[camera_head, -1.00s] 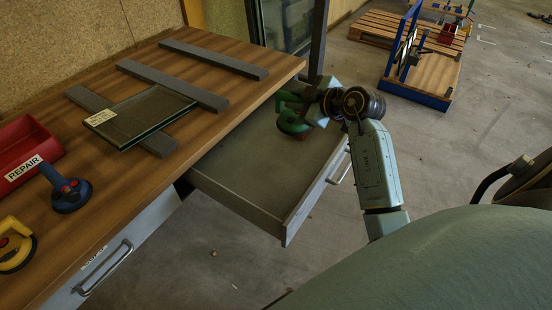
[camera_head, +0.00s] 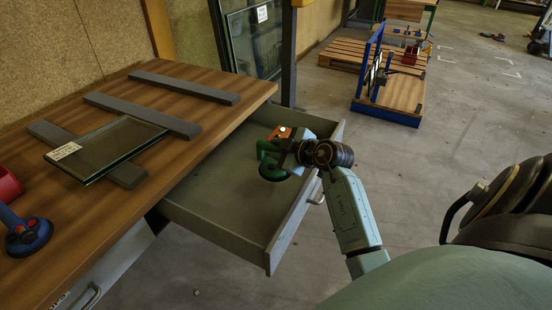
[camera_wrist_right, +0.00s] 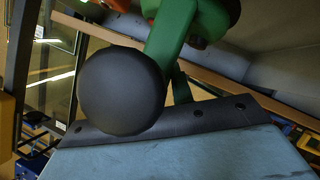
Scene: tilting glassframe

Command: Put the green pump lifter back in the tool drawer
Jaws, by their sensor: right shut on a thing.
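The green pump lifter (camera_head: 268,160) is held by my right gripper (camera_head: 288,150) over the open tool drawer (camera_head: 215,205). The gripper is shut on it. In the right wrist view the lifter's green handle (camera_wrist_right: 175,35) fills the top middle, with a dark round finger part in front of it. Whether the lifter touches the drawer floor I cannot tell. The drawer looks otherwise empty, apart from an orange piece near the gripper that I cannot identify. My left gripper is not in view.
The workbench (camera_head: 95,225) left of the drawer carries a glass pane (camera_head: 110,147) on grey bars (camera_head: 143,115), a blue lifter (camera_head: 27,236) and part of a red bin (camera_head: 8,186). A wooden pallet with a blue-framed stand (camera_head: 390,95) stands on the floor behind.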

